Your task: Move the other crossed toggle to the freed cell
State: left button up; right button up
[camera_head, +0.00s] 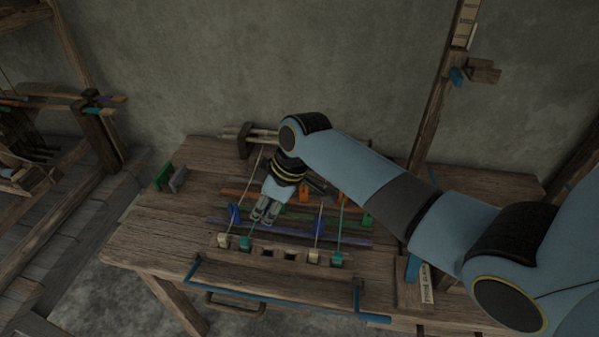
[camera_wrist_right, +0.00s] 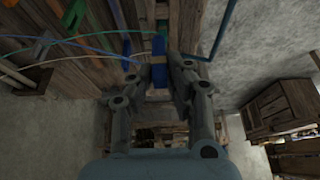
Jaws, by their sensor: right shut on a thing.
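My right gripper (camera_head: 265,214) hangs over the loom table, pointing down, just behind the row of cells. In the right wrist view its two fingers (camera_wrist_right: 160,80) are shut on a blue toggle (camera_wrist_right: 158,56) with a tan band. The toggle is hidden by the fingers in the head view. The slotted row has bare cells near its middle (camera_head: 291,256). A white toggle (camera_head: 224,240) and a green toggle (camera_head: 245,243) sit at its left, and a white toggle (camera_head: 314,257) and a green toggle (camera_head: 337,259) at its right. My left gripper is not in view.
Cords run from the seated toggles back across coloured bars on the table (camera_head: 150,235). A blue rail (camera_head: 270,300) runs along the front edge. A green and grey block pair (camera_head: 163,177) stands at the left. A wooden post (camera_head: 436,105) rises behind my right arm.

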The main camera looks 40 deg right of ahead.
jog(key=shift+a, duration=0.4)
jog(key=shift+f+b, duration=0.3)
jog(key=shift+f, duration=0.05)
notch_tip(320, 180, down, 8)
jog(key=b, duration=0.8)
jog(key=shift+f, duration=0.1)
jog(key=shift+f+b, duration=1)
jog(key=shift+f, duration=0.75)
jog(key=o, duration=0.8)
